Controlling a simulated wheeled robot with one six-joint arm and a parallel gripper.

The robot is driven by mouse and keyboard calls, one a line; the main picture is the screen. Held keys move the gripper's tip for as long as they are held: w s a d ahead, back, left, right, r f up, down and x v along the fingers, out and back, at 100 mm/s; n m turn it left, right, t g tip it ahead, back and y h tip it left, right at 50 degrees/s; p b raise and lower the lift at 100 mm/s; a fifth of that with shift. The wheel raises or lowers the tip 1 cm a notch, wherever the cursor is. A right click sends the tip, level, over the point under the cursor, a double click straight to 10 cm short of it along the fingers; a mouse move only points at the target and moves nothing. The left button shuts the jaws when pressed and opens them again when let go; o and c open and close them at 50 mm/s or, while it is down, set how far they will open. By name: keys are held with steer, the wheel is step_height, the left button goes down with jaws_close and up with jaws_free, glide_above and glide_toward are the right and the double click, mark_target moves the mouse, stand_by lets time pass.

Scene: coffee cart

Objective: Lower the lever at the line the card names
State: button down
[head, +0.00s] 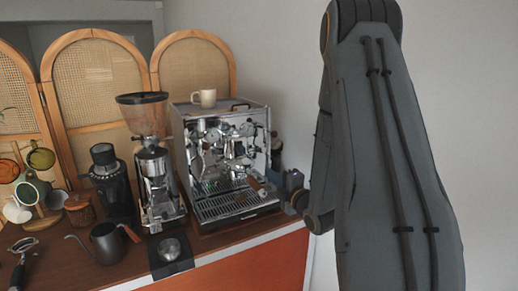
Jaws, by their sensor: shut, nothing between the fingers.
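A chrome espresso machine (228,205) stands at the right end of the wooden counter, its front facing me. Knobs, gauges and a brew group crowd its front; no lever stands out clearly at this size. I see no readable card. My gripper (266,188) is at the right side of the machine's front, just above the drip tray, small and partly merged with the chrome. It is shut with nothing held. I cannot tell whether it touches the machine.
A cream cup (205,98) sits on top of the machine. A grinder (154,170) stands left of it, with a black grinder (110,185) beyond. A tamper (169,249), a dark kettle (107,242) and a mug rack (38,195) stand on the counter (60,262).

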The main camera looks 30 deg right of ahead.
mark_target(262, 149)
steer(key=r+m, duration=0.2)
steer(key=m, duration=0.5)
steer(key=w+r+m+g+h+p, duration=0.1)
steer(key=r+m, duration=0.1)
steer(key=m, duration=0.6)
steer(key=r+m+h, duration=0.1)
steer(key=r+m, duration=0.1)
steer(key=m, duration=0.5)
steer(key=shift+w+r+m, duration=0.4)
steer(key=w+m, duration=0.2)
steer(key=m, duration=0.3)
steer(key=w+r+m+g+b, duration=0.1)
steer(key=w+m, duration=0.1)
steer(key=m, duration=0.3)
steer(key=w+r+m+h, duration=0.1)
steer(key=w+m, duration=0.1)
steer(key=m, duration=0.3)
steer(key=shift+w+d+r+b, duration=0.2)
steer(key=shift+d+b, duration=0.1)
steer(key=shift+b, duration=0.1)
steer(key=shift+w+r+m, duration=0.15)
steer(key=shift+w+m, duration=0.1)
steer(key=shift+m, duration=0.05)
stand_by(3.2)
